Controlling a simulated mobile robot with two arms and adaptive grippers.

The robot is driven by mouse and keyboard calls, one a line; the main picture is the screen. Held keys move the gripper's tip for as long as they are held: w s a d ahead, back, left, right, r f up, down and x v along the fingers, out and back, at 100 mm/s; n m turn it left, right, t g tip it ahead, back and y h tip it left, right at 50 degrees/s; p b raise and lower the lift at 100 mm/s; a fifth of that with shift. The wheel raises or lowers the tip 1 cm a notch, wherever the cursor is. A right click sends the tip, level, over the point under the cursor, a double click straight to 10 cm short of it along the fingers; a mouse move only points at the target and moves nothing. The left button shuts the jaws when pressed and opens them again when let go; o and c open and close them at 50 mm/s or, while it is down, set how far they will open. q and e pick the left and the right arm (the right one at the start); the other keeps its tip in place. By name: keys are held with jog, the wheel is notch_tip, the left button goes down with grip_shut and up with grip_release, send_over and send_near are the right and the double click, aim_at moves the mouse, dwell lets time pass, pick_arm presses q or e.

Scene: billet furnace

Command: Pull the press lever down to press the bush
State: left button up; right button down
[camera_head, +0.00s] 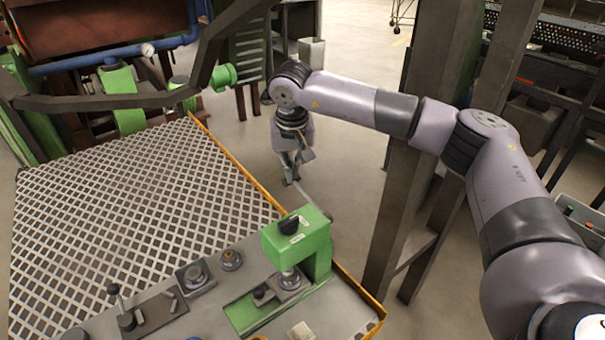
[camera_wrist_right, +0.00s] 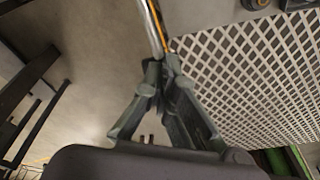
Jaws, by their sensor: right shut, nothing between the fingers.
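The green press (camera_head: 300,243) stands on the grey bench at the front, with a black knob on its head and a ram over a small metal block (camera_head: 290,281). I cannot make out the bush clearly under the ram. The press lever (camera_head: 310,203) is a thin metal rod reaching from the press toward the back left, beyond the bench edge. My right gripper (camera_head: 291,178) points down at the lever's far end. In the right wrist view the lever (camera_wrist_right: 153,25) runs from the top to the fingertips of the gripper (camera_wrist_right: 156,68), which are closed together and empty. My left gripper is out of view.
A wire-mesh deck (camera_head: 130,200) with a yellow edge lies left of the press. Several fittings, including a small handle (camera_head: 116,298), sit on the bench front. A dark steel post (camera_head: 405,190) rises close beside my right arm. Open floor lies behind the lever.

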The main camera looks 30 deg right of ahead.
jog(key=shift+f+b, duration=0.9)
jog(key=shift+f, duration=1)
dwell(1.4)
jog(key=shift+w+r+p, duration=0.15)
jog(key=shift+r+p, duration=0.5)
jog(key=shift+r, duration=0.25)
jog(key=shift+r+p, duration=2.6)
jog(key=shift+r, duration=1.35)
notch_tip(320, 180, up, 5)
jog(key=p, duration=0.3)
jog(key=shift+f, duration=0.15)
